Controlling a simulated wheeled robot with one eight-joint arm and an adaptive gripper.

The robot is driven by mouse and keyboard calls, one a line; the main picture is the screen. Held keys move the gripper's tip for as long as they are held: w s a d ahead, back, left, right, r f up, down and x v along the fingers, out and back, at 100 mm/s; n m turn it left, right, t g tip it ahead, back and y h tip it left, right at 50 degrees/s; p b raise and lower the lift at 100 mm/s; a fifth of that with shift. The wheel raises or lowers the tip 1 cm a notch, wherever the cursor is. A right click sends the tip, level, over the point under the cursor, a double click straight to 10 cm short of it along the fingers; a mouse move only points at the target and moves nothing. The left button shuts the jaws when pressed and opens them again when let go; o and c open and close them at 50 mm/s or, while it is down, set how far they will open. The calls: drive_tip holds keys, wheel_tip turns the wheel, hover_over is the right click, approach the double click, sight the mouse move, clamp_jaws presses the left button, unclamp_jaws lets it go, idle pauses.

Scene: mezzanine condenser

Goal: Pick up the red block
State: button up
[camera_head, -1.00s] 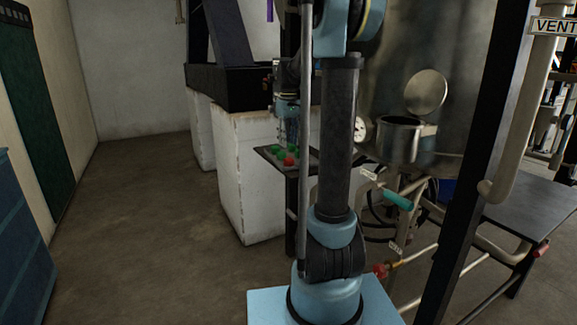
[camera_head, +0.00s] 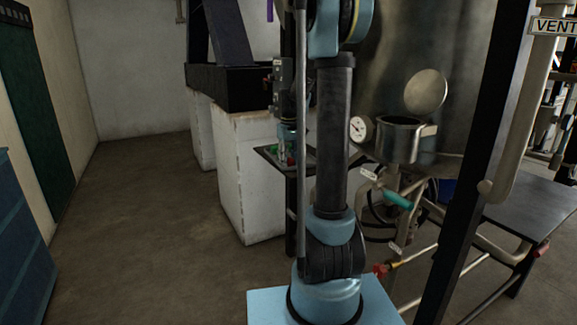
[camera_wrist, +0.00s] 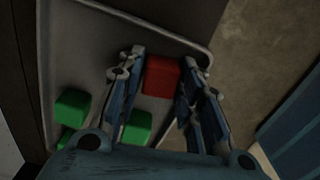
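The red block (camera_wrist: 161,76) sits on a grey tray (camera_wrist: 92,50) near one rim in the wrist view. My gripper (camera_wrist: 163,82) is open, with one finger on each side of the red block. A narrow gap shows between the block and each finger, and I cannot tell whether either touches. In the head view the red block (camera_head: 291,160) is a small patch on the tray (camera_head: 268,154), partly hidden by my gripper (camera_head: 287,150), which is down at the tray.
Green blocks (camera_wrist: 71,107) lie on the same tray, one of them (camera_wrist: 138,126) close to my left finger. A white block-shaped stand (camera_head: 245,185) is left of the tray. A steel vessel (camera_head: 410,60) with a pot and gauge stands at right. Open floor (camera_head: 140,220) lies at left.

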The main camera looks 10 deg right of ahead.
sight(289, 158)
drive_tip(key=c, duration=0.7)
drive_tip(key=shift+o, duration=0.2)
wheel_tip(289, 158, up, 10)
idle(0.4)
